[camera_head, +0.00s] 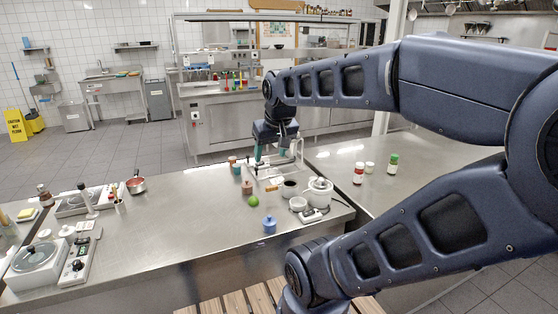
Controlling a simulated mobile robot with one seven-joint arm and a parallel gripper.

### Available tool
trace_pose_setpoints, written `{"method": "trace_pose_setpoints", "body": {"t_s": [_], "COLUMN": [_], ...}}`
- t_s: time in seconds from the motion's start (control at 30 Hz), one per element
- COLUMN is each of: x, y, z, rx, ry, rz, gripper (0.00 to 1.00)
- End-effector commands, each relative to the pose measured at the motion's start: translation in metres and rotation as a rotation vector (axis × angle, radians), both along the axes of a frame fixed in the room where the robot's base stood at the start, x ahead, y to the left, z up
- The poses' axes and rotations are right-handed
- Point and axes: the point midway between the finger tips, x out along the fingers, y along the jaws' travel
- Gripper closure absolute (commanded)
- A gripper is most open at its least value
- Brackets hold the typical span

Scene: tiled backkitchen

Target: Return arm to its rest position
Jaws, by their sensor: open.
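My arm reaches in from the right and arches over the steel counter (185,222). My gripper (274,160) points down at the end of the arm, near the counter's far edge, above or beside a pale tray (262,183). Its fingers are apart. They are small in this view, and whether they touch anything is unclear. No held object shows.
A red jar (358,173) and a green-capped jar (393,163) stand on the right counter. The counter's middle-left is clear.

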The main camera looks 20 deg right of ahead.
Motion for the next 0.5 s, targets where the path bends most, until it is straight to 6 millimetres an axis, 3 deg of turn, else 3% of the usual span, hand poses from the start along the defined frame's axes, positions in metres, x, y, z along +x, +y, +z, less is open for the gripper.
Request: {"method": "trace_pose_setpoints", "body": {"t_s": [0.2, 0.5], "x": [-0.025, -0.027], "y": [-0.013, -0.013], "z": [-0.016, -0.017], "rx": [0.001, 0.000], "ry": [-0.001, 0.000], "rz": [-0.048, -0.050], "gripper": [0.41, 0.41]}}
